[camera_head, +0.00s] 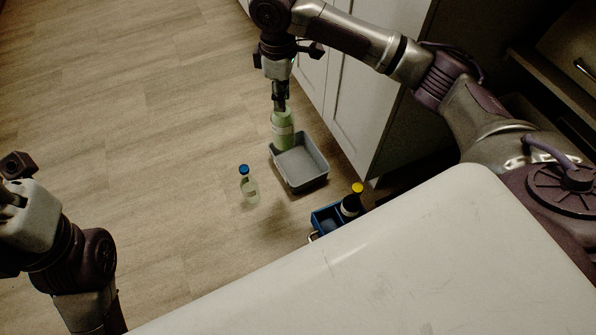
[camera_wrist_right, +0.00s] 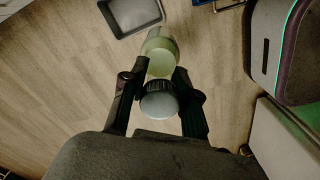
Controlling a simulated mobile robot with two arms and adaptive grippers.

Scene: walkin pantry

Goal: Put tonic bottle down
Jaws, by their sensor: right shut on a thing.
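A pale green bottle (camera_head: 283,131) with a light label hangs upright below my right gripper (camera_head: 280,104). The right gripper is shut on its upper part. In the right wrist view the bottle (camera_wrist_right: 160,52) points away between the two fingers, its grey cap (camera_wrist_right: 159,104) close to the camera. In the head view the bottle overlaps the back left rim of a grey tray (camera_head: 307,182); I cannot tell if its base touches the floor. The tray (camera_wrist_right: 116,20) also shows in the right wrist view. My left arm is at the left edge; its fingers are out of frame.
A clear bottle with a blue cap (camera_head: 244,170) stands on the floor left of the tray. A blue caddy (camera_head: 327,219) beside a white tabletop (camera_head: 420,250) holds a dark bottle with a yellow cap (camera_head: 351,204). White cabinets (camera_head: 350,85) stand right. Floor at left is clear.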

